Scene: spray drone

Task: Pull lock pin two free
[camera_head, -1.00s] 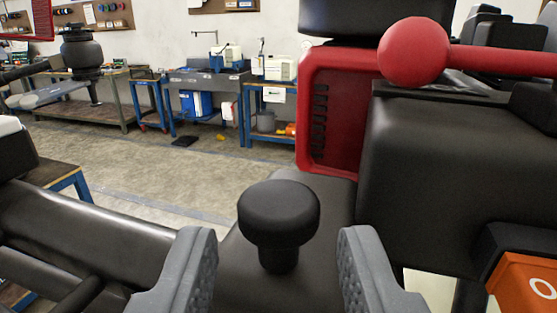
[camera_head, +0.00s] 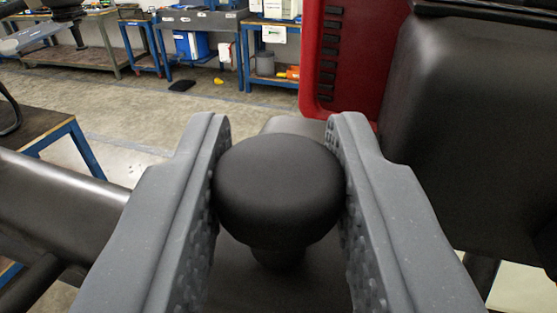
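A black round knob (camera_head: 278,190), which I take to be lock pin two, stands upright on a short, narrower stem in a dark arm part (camera_head: 260,285) of the drone. My gripper (camera_head: 279,150) has one grey finger on each side of the knob. Both textured pads appear to touch its sides, and the knob fills the gap between them. The fingertips reach a little past its far side. The lower stem and its seat are partly hidden by the knob and fingers.
A red vented panel (camera_head: 350,60) and a large black housing (camera_head: 460,150) stand close on the right. A dark tube (camera_head: 60,205) runs along the left. Blue-framed workbenches (camera_head: 210,20) stand far back across open floor (camera_head: 140,110).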

